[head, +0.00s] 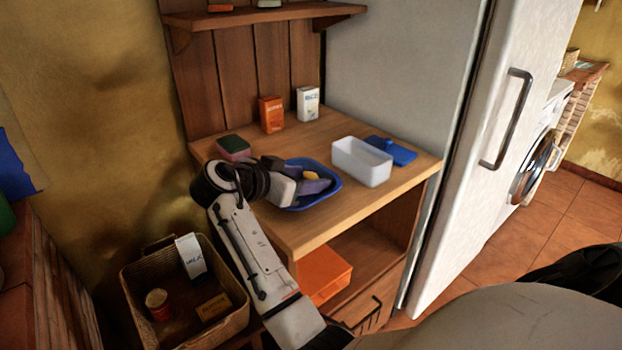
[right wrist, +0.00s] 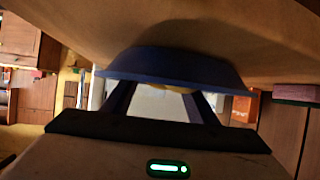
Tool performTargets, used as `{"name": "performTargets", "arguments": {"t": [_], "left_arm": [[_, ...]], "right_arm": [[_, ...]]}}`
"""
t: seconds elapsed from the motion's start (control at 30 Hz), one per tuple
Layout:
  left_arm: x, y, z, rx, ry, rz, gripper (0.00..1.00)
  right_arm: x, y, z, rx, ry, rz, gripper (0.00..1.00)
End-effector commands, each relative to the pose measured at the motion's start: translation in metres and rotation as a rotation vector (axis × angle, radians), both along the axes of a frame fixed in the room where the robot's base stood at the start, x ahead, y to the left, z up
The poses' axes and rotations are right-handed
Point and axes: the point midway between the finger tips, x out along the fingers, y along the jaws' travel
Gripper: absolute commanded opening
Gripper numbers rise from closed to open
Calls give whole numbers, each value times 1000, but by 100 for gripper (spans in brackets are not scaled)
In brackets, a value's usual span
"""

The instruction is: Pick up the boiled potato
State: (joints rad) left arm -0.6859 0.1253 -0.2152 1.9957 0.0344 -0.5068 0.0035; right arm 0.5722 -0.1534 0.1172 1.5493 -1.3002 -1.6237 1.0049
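The boiled potato (head: 310,175) is a small yellow lump in a blue dish (head: 328,196) on the wooden counter, partly hidden by my gripper. My right gripper (head: 303,179) reaches over the dish with its dark fingers spread around the potato's place. In the right wrist view the fingers (right wrist: 163,100) stand apart, and a yellowish sliver of the potato (right wrist: 172,89) shows between them against the blue dish (right wrist: 175,66). Contact with the fingers cannot be made out. My left gripper is not in view.
A white open container (head: 362,162) and a blue lid (head: 391,150) lie right of the dish. A sponge (head: 234,147) is at the left; an orange box (head: 271,114) and a white box (head: 308,103) stand behind. A basket (head: 185,290) is below left. The fridge (head: 465,150) bounds the right.

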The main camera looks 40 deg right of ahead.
Motion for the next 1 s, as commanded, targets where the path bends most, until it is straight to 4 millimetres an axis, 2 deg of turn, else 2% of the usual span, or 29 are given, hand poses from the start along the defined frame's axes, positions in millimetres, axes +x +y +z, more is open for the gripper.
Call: {"name": "performTargets", "arguments": {"t": [0.03,0.2,0.23,0.5,0.63,1.0], "left_arm": [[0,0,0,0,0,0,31],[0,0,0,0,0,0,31],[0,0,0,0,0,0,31],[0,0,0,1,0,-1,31],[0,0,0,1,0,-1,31],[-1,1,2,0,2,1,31]], "right_arm": [[0,0,0,0,0,0,43],[0,0,0,0,0,0,15],[0,0,0,0,0,0,12],[0,1,1,0,0,0,12],[0,1,10,-1,-3,0,12],[0,1,80,0,-5,0,12]]}}
